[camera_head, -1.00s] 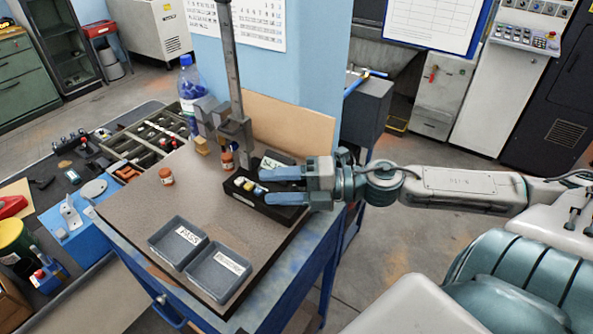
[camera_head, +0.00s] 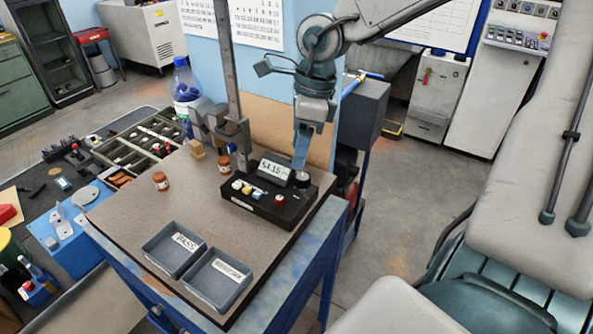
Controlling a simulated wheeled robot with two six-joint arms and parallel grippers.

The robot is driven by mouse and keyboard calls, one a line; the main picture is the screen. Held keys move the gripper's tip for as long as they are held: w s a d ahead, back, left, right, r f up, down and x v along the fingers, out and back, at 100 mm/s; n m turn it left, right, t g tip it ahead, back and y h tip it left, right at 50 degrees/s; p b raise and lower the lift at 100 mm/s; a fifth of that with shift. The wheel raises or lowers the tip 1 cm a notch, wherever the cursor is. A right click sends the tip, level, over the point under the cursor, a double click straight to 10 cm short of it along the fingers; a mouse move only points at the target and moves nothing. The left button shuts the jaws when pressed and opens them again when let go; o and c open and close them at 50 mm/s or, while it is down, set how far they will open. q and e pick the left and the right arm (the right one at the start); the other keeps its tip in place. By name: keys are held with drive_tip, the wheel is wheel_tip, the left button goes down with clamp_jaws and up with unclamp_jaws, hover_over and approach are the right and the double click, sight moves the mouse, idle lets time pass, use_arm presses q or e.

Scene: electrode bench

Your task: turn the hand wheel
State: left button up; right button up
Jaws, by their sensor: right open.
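A black control box (camera_head: 268,203) sits on the bench top below the measuring stand (camera_head: 233,90). It bears a lit display (camera_head: 273,169), small coloured buttons (camera_head: 247,188) and a dark round knob (camera_head: 301,180) at its right end. I cannot tell whether this knob is the hand wheel. My right gripper (camera_head: 300,162) points down from above, with its fingertips close over the knob. It is open; one finger largely hides the other, and I cannot tell if it touches the knob. My left gripper is not in view.
Two grey trays (camera_head: 173,249) (camera_head: 217,280) stand at the bench's front. Small brown jars (camera_head: 160,180) (camera_head: 224,161) and a blue-capped bottle (camera_head: 185,95) stand to the left and behind. A red round part (camera_head: 351,195) shows beyond the bench's right edge. The bench's middle is clear.

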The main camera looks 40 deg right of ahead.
wheel_tip(320, 180, up, 3)
drive_tip(key=n+h, duration=0.1)
drive_tip(key=h, duration=0.1)
drive_tip(key=b, duration=0.5)
hover_over(302, 176)
drive_tip(key=shift+h, duration=0.3)
wheel_tip(302, 176, down, 6)
drive_tip(key=shift+s+f, duration=0.1)
drive_tip(key=shift+s, duration=0.05)
wheel_tip(302, 176, down, 3)
drive_tip(key=shift+f+p, duration=0.15)
drive_tip(key=shift+p, duration=0.5)
drive_tip(key=shift+f, duration=0.7)
drive_tip(key=c, duration=1)
